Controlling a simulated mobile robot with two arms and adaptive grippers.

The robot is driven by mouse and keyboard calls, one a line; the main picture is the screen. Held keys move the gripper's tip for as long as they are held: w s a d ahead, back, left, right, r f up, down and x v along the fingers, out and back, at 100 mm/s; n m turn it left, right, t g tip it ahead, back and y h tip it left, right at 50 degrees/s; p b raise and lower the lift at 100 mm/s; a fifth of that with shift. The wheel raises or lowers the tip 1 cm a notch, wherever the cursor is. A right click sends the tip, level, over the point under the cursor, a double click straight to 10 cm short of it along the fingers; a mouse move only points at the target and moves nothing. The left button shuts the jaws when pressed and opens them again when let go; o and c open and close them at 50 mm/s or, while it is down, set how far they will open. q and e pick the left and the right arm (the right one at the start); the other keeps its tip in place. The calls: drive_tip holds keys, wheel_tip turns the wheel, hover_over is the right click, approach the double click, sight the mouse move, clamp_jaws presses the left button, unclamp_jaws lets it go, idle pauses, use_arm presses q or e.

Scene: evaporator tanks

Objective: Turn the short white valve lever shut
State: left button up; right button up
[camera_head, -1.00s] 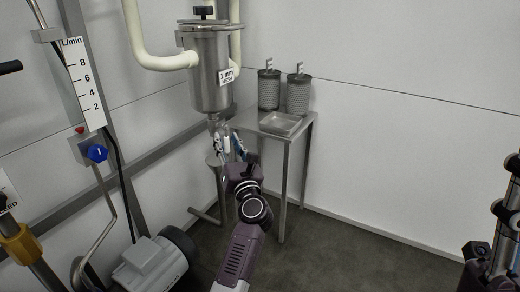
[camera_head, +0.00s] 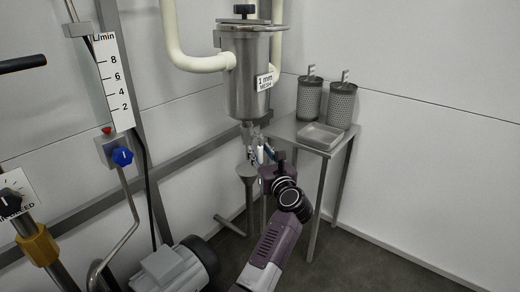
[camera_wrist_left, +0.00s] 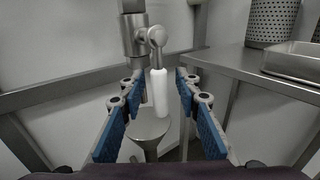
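The short white valve lever (camera_wrist_left: 158,93) hangs straight down from a steel valve (camera_wrist_left: 146,38) in the left wrist view. In the head view it is a small white piece (camera_head: 261,155) under the steel strainer vessel (camera_head: 247,75). My left gripper (camera_wrist_left: 158,82) is open, with its blue-padded fingers on either side of the lever. Gaps show between the lever and both pads. In the head view my left gripper (camera_head: 258,152) is just below the vessel and partly hides the valve. My right gripper is not in view.
A steel funnel (camera_wrist_left: 148,129) stands below the lever. A steel table (camera_head: 285,127) to the right carries a tray (camera_head: 321,137) and two perforated baskets (camera_head: 341,105). A wall rail (camera_head: 190,153) runs behind.

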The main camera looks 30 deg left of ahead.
use_arm(q)
drive_tip(key=shift+s+r, duration=0.1)
drive_tip(key=shift+d, duration=0.1)
clamp_jaws()
idle(0.3)
